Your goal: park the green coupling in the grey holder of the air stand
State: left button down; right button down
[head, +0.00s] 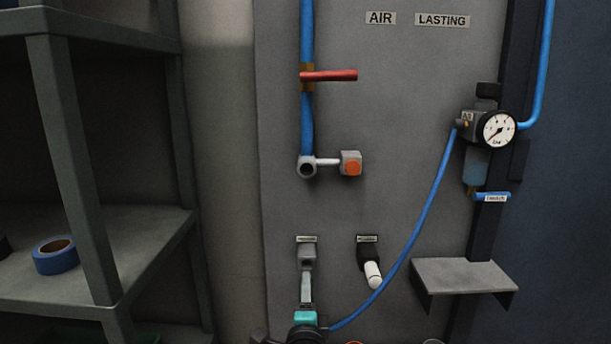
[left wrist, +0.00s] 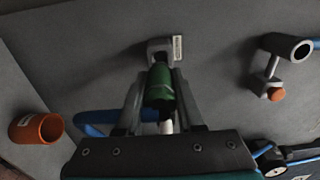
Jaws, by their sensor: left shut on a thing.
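The green coupling (left wrist: 160,84) is between the fingers of my left gripper (left wrist: 158,88) in the left wrist view, and the gripper is shut on it. The coupling's far end is at the mouth of the grey holder (left wrist: 159,48); I cannot tell how far in it sits. In the head view the grey holder (head: 307,256) is on the stand's panel, and my left gripper (head: 306,285) is right below it, pointing up. There the fingers hide the coupling. My right gripper is not in view.
A black holder (head: 367,252) with a white-tipped piece is right of the grey one. A blue hose (head: 413,237) hangs from the gauge (head: 498,129) to my left gripper. A small shelf (head: 463,275) juts out at right. An orange cup (left wrist: 37,130) shows in the left wrist view.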

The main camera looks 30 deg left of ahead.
pick_arm(q)
jog(key=shift+x, duration=1.25)
jog(key=shift+b+x, duration=0.65)
jog(key=shift+x, duration=0.7)
dwell(0.7)
jog(key=shift+c, duration=2.3)
grip_release()
